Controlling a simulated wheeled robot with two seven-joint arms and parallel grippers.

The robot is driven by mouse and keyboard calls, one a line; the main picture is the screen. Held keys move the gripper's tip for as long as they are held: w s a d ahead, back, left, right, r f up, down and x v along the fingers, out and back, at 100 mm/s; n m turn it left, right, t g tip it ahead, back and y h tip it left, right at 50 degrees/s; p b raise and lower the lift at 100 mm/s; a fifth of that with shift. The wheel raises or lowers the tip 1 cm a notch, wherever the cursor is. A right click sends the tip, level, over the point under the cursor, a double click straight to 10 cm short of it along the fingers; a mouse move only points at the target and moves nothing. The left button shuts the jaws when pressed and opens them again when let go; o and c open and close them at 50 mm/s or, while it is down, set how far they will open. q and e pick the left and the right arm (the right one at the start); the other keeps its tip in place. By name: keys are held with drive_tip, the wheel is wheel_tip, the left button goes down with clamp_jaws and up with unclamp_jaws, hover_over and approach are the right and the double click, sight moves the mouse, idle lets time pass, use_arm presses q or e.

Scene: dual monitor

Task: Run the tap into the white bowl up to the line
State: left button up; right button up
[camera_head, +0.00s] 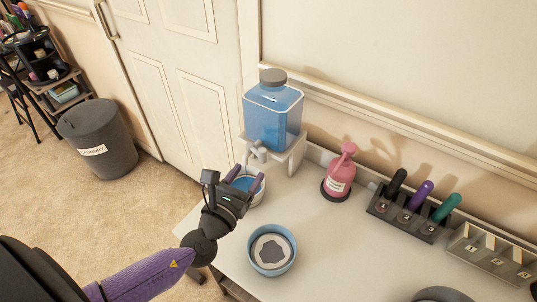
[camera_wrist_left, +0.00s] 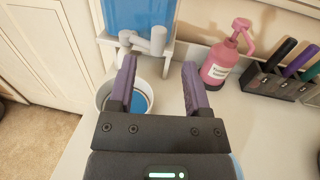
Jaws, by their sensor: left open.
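The clear blue water tank (camera_head: 272,122) stands on a white stand at the wall, with a pale grey tap (camera_head: 259,152) on its front. The tap also shows in the left wrist view (camera_wrist_left: 156,42). The white bowl (camera_wrist_left: 103,93) sits below the tap on the table, with blue water (camera_wrist_left: 138,103) in it and a dark line around its inner wall. In the head view my gripper partly hides the bowl (camera_head: 262,193). My left gripper (camera_head: 245,178) is open and empty, its purple fingers over the bowl area, short of the tap. My right gripper is not in view.
A blue bowl (camera_head: 291,262) with a grey patch inside stands nearer on the table. A pink pump bottle (camera_head: 338,178), a rack (camera_head: 400,222) of coloured handles and a numbered block (camera_head: 490,255) stand to the right. A grey bin (camera_head: 97,140) is on the floor.

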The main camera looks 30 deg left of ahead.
sight(261, 154)
use_arm(q)
drive_tip(key=w, duration=0.8)
drive_tip(key=shift+w+a+b, duration=0.1)
drive_tip(key=shift+w+b, duration=0.05)
drive_tip(key=shift+b, duration=0.2)
drive_tip(key=shift+c, duration=0.2)
clamp_jaws()
